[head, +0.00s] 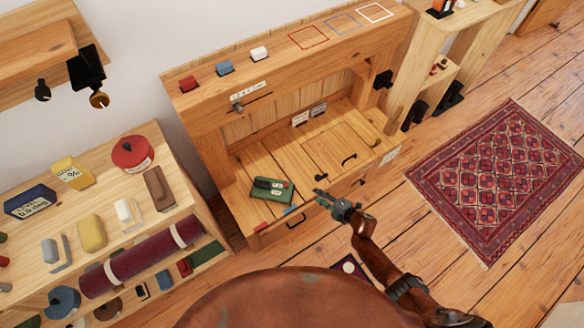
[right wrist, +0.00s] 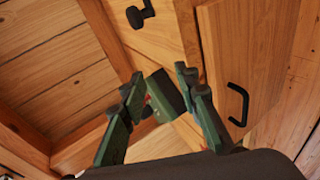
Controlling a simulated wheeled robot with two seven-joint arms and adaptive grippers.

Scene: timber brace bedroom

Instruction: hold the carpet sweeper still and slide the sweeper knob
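The carpet sweeper, as I take it, is the green box-like thing (head: 272,191) lying on the wooden bench's lower surface. A dark piece with red and light marks sits on its top; I cannot tell which part is the knob. My right gripper (head: 322,195) is open, to the right of the sweeper and apart from it, over the bench's front edge. Its two green fingers (right wrist: 160,76) stand spread in the right wrist view. A dark green block (right wrist: 167,93) shows between them, perhaps the sweeper; I see no grip on it. My left gripper is not in view.
The wooden bench (head: 350,143) has a black handle (head: 349,159) and small knobs. Red, blue and white blocks stand on its upper ledge. A crowded shelf (head: 150,223) stands left; a patterned rug (head: 500,180) lies right. Floor between bench and rug is clear.

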